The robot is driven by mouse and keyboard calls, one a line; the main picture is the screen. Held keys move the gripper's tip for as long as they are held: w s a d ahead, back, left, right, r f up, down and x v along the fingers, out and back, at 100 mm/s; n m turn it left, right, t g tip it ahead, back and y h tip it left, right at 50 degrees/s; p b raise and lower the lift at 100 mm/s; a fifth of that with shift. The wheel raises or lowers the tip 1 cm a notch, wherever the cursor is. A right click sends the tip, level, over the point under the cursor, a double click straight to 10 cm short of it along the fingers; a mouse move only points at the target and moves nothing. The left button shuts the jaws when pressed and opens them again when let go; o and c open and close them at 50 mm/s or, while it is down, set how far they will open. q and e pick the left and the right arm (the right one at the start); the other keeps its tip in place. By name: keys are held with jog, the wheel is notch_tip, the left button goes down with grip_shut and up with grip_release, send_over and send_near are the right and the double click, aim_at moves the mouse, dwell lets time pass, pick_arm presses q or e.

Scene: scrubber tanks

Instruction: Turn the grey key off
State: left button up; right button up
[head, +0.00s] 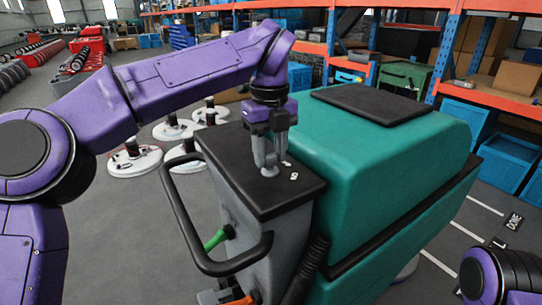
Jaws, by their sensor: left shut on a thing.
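A scrubber machine with a teal tank (390,150) stands in front of me, with a black control panel (262,198) at its near end. My left gripper (270,163) points down onto this panel from above, with its fingers shut on the grey key at the panel's surface. The key is mostly hidden by the fingers, and its turned position cannot be told. Small white marks show on the panel just right of the fingertips. My right gripper is out of view; only part of my right arm shows at the lower right corner.
A black handle bar (188,225) loops out from the panel's left side, with a green grip (215,240) below. A black pad (370,103) lies on the tank top. White round discs (135,160) lie on the floor behind. Orange shelving with blue bins (508,160) stands right.

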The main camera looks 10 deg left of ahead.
aim_at(270, 154)
pick_arm(q)
jog(key=shift+n, duration=0.5)
jog(key=shift+r, duration=0.1)
jog(key=o, duration=1)
jog(key=shift+o, duration=0.2)
notch_tip(270, 154, up, 10)
jog(key=p, duration=0.3)
jog(key=shift+r+p, duration=0.25)
jog(key=shift+p, duration=0.05)
